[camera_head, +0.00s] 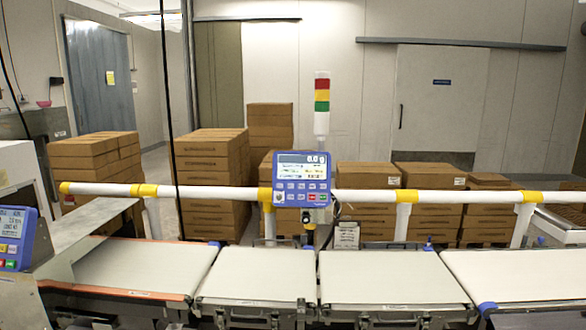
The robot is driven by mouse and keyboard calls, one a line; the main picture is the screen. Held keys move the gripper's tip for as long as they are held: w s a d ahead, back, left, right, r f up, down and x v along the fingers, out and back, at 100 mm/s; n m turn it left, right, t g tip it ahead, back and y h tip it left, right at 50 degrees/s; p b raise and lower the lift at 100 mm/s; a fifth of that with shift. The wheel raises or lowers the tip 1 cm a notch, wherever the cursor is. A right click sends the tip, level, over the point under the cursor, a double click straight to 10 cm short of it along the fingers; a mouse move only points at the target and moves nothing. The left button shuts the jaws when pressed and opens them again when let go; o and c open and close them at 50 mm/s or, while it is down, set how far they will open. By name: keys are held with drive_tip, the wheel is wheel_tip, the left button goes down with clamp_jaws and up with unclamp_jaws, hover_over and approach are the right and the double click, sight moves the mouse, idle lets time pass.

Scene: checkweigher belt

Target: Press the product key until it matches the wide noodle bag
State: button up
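A blue control panel (318,201) is mounted on the white rail at the middle of the view. Its lit display (303,163) shows "0.0 g" at the top with smaller lines below that I cannot read. Under the display are rows of small keys (290,187), with a green and a red one at the lower right. I cannot tell which is the product key. No wide noodle bag is in view. My gripper is not in view.
White conveyor belts (257,273) run across the front, bare on top. A white rail (370,196) with yellow fittings stands behind them. A signal tower (321,105) rises behind the panel. Another blue panel (14,237) is at the left edge. Stacked cartons (208,165) fill the back.

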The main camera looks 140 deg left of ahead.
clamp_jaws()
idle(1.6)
